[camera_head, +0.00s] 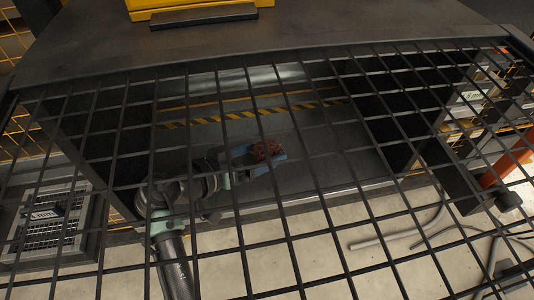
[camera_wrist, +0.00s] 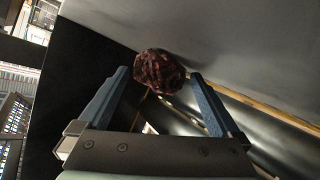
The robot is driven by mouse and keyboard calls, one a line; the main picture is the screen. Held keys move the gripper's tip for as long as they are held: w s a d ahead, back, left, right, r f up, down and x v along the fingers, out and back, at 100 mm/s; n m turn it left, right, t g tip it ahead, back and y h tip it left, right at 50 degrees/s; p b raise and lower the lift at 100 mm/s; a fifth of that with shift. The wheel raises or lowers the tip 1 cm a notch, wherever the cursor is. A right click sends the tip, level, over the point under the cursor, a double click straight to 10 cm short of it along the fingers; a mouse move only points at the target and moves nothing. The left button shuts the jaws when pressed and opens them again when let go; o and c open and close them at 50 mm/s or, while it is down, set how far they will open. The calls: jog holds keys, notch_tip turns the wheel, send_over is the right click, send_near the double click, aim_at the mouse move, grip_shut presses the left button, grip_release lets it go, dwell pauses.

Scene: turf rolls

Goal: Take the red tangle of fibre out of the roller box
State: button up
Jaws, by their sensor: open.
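The red tangle of fibre (camera_wrist: 160,72) is a dark red, rounded clump. It shows between the tips of the two blue fingers of my gripper (camera_wrist: 158,78), which stand apart on either side of it. I cannot tell whether either finger touches it. In the head view the tangle (camera_head: 265,149) is at my gripper's blue fingertips (camera_head: 260,158), inside the dark roller box (camera_head: 335,165), seen through the mesh. What the tangle rests on is hidden from me. A shiny roller (camera_head: 235,77) lies at the back of the box.
A black wire mesh (camera_head: 310,235) crosses the head view in front of the box. Dark side walls bound the opening. A yellow-black striped strip (camera_head: 205,119) runs across inside. A grated crate (camera_head: 55,215) stands at left, and hoses (camera_head: 400,232) lie on the floor at right.

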jog(key=shift+w+d, duration=0.1)
jog(key=c, duration=1.4)
jog(key=shift+c, duration=0.2)
